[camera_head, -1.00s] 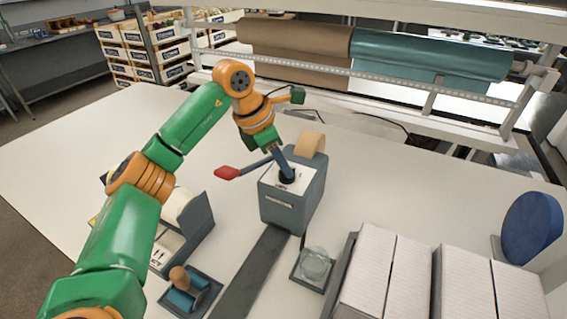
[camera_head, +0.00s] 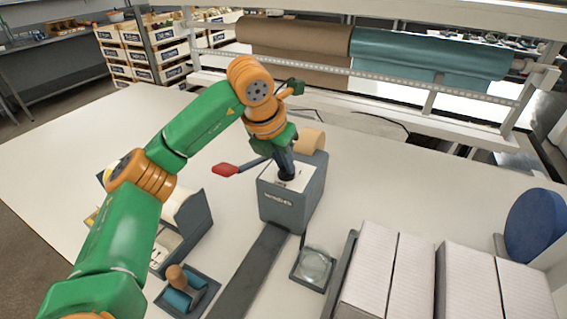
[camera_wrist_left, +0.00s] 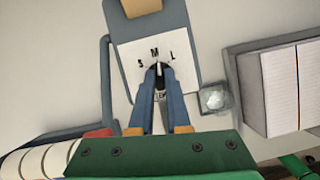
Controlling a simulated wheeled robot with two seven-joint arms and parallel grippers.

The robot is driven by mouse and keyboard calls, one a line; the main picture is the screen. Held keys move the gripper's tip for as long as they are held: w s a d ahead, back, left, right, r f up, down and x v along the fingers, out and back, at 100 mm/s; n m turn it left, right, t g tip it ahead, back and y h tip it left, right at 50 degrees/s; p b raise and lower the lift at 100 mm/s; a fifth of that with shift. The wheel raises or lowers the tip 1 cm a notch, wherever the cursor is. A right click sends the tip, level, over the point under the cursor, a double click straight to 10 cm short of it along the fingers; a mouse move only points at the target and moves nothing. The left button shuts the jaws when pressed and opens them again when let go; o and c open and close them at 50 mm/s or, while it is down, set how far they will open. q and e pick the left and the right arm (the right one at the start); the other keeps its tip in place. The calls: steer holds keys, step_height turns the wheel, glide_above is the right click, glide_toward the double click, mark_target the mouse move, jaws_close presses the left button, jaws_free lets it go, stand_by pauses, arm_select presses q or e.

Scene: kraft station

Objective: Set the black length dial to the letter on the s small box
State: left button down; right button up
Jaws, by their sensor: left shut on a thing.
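The grey tape dispenser (camera_head: 292,204) stands on the white table, with a white dial plate on its top. In the left wrist view the plate (camera_wrist_left: 178,48) carries the letters S, M and L from left to right. The black length dial (camera_wrist_left: 158,73) sits below the letters, and its light pointer mark points up at about M. My left gripper (camera_head: 287,172) is over the plate from above, its blue fingers (camera_wrist_left: 157,88) shut on the dial and partly hiding it. The small box with its letter cannot be made out. My right gripper is not in view.
A red-handled lever (camera_head: 226,170) sticks out left of the dispenser. A glass dish in a tray (camera_head: 314,266) stands in front of it, with white box stacks (camera_head: 368,270) at the right. A stamp-like roller (camera_head: 184,287) and label holder (camera_head: 190,215) lie left.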

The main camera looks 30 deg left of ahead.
arm_select(q)
steer(key=n+y, duration=0.1)
steer(key=n, duration=0.1)
steer(key=n+y, duration=0.1)
steer(key=n, duration=0.2)
steer(key=shift+d+n+b, duration=0.2)
steer(key=shift+n+b, duration=0.1)
steer(key=shift+b, duration=0.05)
steer(key=shift+r+n+g+y, duration=0.1)
steer(key=shift+n+g+y, duration=0.3)
steer(key=shift+n, duration=0.8)
steer(key=shift+w+d+n+y+p, duration=0.1)
steer(key=shift+n+y+p, duration=0.45)
steer(key=shift+n, duration=0.65)
steer(key=shift+n+g, duration=0.3)
steer(key=c, duration=0.9)
jaws_free()
steer(key=v, duration=0.7)
steer(key=shift+p, duration=0.3)
